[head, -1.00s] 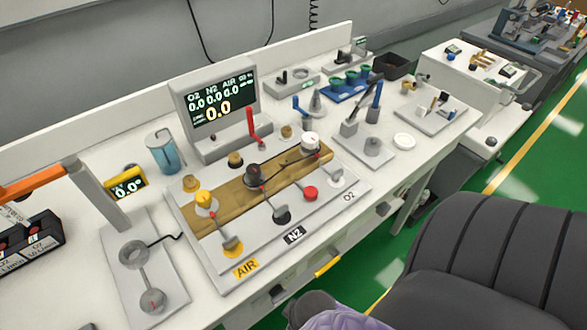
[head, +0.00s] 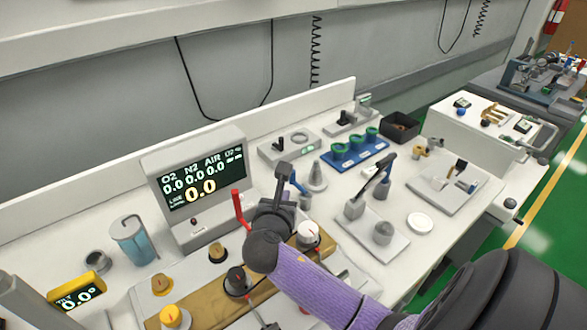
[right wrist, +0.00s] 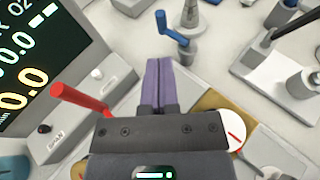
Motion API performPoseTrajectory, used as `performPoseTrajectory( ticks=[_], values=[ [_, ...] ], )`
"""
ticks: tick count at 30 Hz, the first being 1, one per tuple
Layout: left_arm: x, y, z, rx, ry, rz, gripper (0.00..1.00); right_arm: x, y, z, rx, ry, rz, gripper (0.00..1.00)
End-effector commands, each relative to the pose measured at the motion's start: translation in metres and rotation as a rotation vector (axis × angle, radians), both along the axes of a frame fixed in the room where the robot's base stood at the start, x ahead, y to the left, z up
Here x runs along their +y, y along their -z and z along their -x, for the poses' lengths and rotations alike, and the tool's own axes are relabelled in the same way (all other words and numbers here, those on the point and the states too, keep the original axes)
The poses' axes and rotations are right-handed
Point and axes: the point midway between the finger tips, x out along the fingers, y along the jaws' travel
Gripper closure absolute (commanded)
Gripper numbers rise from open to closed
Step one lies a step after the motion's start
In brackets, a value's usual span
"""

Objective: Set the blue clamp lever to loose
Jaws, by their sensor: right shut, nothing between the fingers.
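A small blue lever (head: 297,181) stands on a grey post at the back of the white bench, beside a grey cone. It also shows at the top of the right wrist view (right wrist: 172,30), angled up to the left. My right gripper (head: 284,169) is shut and empty. In the right wrist view its closed fingers (right wrist: 159,66) point toward the small blue lever, with a gap between. Its arm hides part of the gas panel. My left gripper is out of view.
A red lever (head: 240,210) stands close to the left of my right gripper, in front of the display (head: 197,185). A white knob (head: 308,234) is close on its right. A blue tray with green cups (head: 352,150) lies behind. Bare bench surrounds the white disc (head: 420,222).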

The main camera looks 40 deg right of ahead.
Motion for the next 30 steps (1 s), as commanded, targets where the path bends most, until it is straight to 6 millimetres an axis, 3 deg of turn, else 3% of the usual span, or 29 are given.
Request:
performPoseTrajectory(
  ticks=[1,3,7,17,30],
  values=[
    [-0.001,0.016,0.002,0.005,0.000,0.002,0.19,0.000,0.018,0.000,0.007,-0.002,0.003,1.00],
    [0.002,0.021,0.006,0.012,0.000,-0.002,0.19,0.000,0.024,0.000,0.011,-0.003,0.008,1.00],
    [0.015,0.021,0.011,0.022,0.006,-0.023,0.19,0.000,0.024,0.000,0.012,-0.004,0.008,1.00],
    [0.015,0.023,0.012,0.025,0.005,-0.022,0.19,-0.004,0.025,-0.004,0.012,-0.002,0.008,1.00],
    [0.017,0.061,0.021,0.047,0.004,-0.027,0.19,-0.064,0.053,-0.051,0.013,-0.001,0.007,1.00]
  ],
)
